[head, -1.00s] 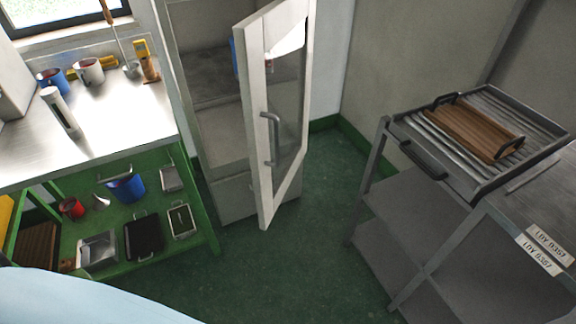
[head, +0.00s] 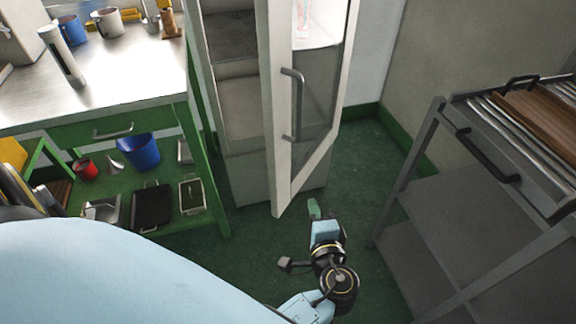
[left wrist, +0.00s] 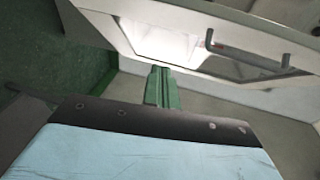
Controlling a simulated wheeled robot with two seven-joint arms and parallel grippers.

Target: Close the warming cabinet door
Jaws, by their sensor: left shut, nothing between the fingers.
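The warming cabinet (head: 240,105) is a pale upright cabinet with its inside showing on the left. Its door (head: 267,110) stands open, swung out toward me, with a white frame, a glass pane and a grey bar handle (head: 294,105). My left gripper (head: 314,208) is low, just right of the door's lower front corner. Its green fingers are together and empty. In the left wrist view the fingers (left wrist: 160,88) point toward the door (left wrist: 105,20), with the handle (left wrist: 250,55) to their right. I cannot tell whether they touch it. My right gripper is not in view.
A steel-topped bench (head: 120,75) with mugs stands left, with a green shelf (head: 110,180) of pans and a blue bucket (head: 138,151) below. A grey rack (head: 440,200) with a tray stands right. Green floor is open between.

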